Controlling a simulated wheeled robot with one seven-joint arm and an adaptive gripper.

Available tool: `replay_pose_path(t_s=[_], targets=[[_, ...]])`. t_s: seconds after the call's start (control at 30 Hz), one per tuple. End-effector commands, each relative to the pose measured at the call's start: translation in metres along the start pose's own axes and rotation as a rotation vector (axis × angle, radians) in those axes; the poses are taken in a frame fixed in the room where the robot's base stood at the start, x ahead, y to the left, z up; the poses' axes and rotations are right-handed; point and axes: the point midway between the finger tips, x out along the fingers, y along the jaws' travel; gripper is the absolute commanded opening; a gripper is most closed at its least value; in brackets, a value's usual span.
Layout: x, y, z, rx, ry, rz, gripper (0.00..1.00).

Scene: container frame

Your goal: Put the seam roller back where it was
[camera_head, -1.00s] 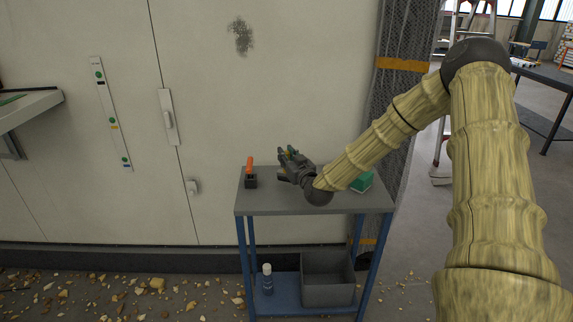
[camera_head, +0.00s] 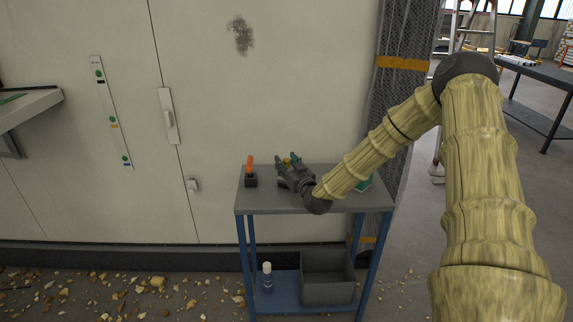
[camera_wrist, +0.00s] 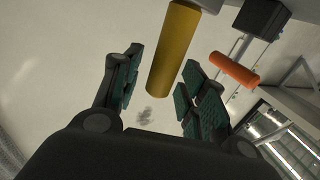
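My gripper (camera_head: 290,168) is low over the small trolley's top, with its fingers apart. In the wrist view my gripper (camera_wrist: 160,82) has a yellow cylindrical handle (camera_wrist: 172,48) between its fingers, with a visible gap on the left. The head view shows only a little yellow there. An orange handle (camera_head: 250,164) stands upright in a black block (camera_head: 251,181) to the left of my gripper. The orange handle (camera_wrist: 234,70) and black block (camera_wrist: 262,18) also show in the wrist view. No roller head is visible, so I cannot tell which handle is the seam roller's.
The grey trolley top (camera_head: 300,203) is mostly clear in front. A green object (camera_head: 364,182) is partly hidden behind my arm. A grey bin (camera_head: 327,285) and a white-capped bottle (camera_head: 267,276) are on the lower shelf. A pale wall panel (camera_head: 270,90) rises behind.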

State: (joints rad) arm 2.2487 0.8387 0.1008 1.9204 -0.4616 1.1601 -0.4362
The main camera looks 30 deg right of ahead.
Motion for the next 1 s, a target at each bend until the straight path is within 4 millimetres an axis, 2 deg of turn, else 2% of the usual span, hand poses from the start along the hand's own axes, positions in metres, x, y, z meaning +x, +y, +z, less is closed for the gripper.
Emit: replay_pose_path(t_s=[0.37,0.47,0.8,1.0], targets=[[-0.004,0.0,-0.002,0.001,0.0,0.0,0.43],[-0.016,0.0,-0.002,0.001,0.001,0.0,0.43],[-0.078,-0.001,-0.002,0.002,0.0,-0.001,0.43],[-0.106,0.0,-0.002,0.001,0.0,0.0,0.43]])
